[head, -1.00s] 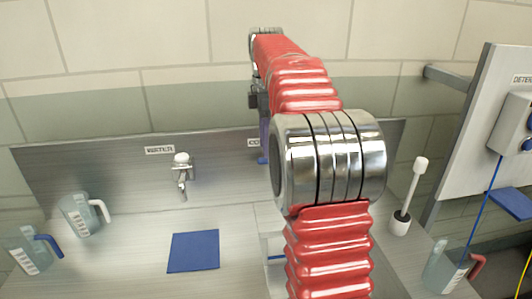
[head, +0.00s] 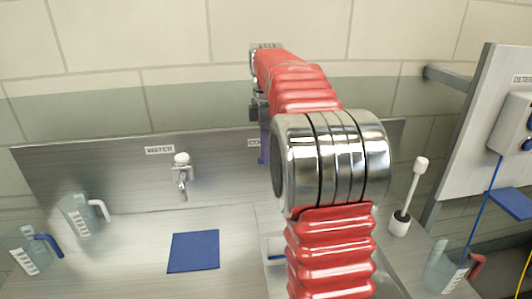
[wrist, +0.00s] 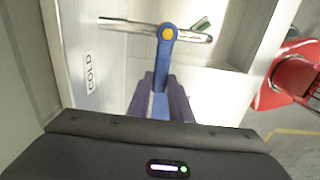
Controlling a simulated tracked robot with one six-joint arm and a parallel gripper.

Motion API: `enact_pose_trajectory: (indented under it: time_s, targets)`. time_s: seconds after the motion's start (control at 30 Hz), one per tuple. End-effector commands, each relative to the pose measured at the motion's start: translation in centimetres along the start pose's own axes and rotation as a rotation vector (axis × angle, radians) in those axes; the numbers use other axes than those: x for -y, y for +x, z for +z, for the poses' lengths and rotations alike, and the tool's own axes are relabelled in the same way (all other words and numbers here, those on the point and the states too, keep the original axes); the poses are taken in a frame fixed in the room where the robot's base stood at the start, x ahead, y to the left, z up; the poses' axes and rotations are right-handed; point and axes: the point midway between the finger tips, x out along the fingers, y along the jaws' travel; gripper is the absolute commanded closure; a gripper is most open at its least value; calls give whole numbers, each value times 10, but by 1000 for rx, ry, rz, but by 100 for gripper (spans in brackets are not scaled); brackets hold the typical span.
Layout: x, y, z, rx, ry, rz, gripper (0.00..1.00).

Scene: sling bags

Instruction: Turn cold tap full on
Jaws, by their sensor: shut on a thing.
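The cold tap shows in the wrist view, with a blue lever (wrist: 168,52) with a yellow cap at its pivot and a chrome body and spout (wrist: 130,25) running across. The COLD label (wrist: 90,73) is on the panel to its left. My gripper (wrist: 160,88) has its purple fingers on either side of the blue lever and is shut on it. The lever points from its pivot towards my wrist. In the head view my arm hides the cold tap; only a bit of the purple finger (head: 264,150) and part of its label (head: 254,143) show.
A second tap (head: 182,175), labelled WATER, stands on the left of the steel back panel. Jugs (head: 80,214) stand at the left, with a blue cloth (head: 194,251) on the counter. A brush in a holder (head: 400,223) and another jug (head: 442,268) are at the right.

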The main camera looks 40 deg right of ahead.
Motion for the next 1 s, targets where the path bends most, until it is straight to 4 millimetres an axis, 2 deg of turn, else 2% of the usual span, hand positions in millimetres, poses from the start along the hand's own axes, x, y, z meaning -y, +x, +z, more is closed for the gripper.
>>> enact_pose_trajectory:
  time_s: [0.2,0.67,1.0]
  targets:
    - [0,0,0,0,0,2,100]
    - [0,0,-1,0,-7,3,100]
    - [6,0,-1,0,-91,3,100]
